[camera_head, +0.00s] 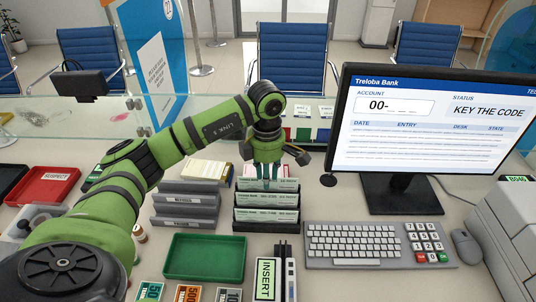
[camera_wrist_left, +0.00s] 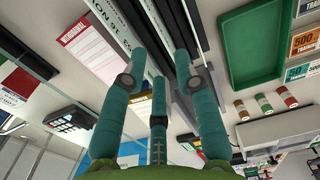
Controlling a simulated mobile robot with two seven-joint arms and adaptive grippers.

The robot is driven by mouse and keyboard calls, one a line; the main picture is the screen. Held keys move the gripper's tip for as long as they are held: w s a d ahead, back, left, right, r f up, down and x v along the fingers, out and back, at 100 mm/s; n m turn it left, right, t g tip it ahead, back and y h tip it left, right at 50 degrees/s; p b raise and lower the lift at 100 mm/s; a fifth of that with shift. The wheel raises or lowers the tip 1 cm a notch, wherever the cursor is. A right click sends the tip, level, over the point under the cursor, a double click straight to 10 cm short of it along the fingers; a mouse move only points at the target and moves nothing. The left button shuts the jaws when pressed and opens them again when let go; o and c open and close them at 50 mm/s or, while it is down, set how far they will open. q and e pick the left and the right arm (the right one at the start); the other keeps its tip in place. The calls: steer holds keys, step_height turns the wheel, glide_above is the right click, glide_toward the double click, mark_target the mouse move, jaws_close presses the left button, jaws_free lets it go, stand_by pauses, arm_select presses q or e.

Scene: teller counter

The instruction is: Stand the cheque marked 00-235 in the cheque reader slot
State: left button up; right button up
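Several pale green cheques stand in tiers in a dark rack (camera_head: 267,226) mid-counter; their numbers are too small to read, so I cannot tell which is 00-235. The cheque reader (camera_head: 290,278), a narrow device with a slot, stands at the front beside an INSERT sign (camera_head: 265,279). No cheque shows in its slot. My right gripper is out of view.
A monitor (camera_head: 430,118) shows "00-" and KEY THE CODE. A keyboard (camera_head: 355,243), keypad (camera_head: 427,242) and mouse (camera_head: 466,246) lie to the right. Grey holders (camera_head: 186,208) and a green tray (camera_head: 205,257) stand left of the rack. A glass screen (camera_head: 60,116) runs behind.

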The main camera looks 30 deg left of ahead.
mark_target(267, 194)
arm_select(q)
steer(key=shift+s+d+f+p, duration=0.15)
steer(key=shift+f+p, duration=0.15)
steer(key=shift+f, duration=0.2)
step_height(267, 194, down, 5)
steer(key=shift+s+r+p, duration=0.1)
steer(key=shift+r+p, duration=0.1)
steer(key=shift+p, duration=0.5)
steer(key=shift+f, duration=0.45)
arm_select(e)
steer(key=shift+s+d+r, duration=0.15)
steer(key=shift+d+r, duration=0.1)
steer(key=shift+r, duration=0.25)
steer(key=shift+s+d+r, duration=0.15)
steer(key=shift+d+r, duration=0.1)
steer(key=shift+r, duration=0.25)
arm_select(q)
jaws_close()
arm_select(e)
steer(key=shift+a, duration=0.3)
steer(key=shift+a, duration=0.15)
arm_select(q)
steer(key=shift+r, duration=0.1)
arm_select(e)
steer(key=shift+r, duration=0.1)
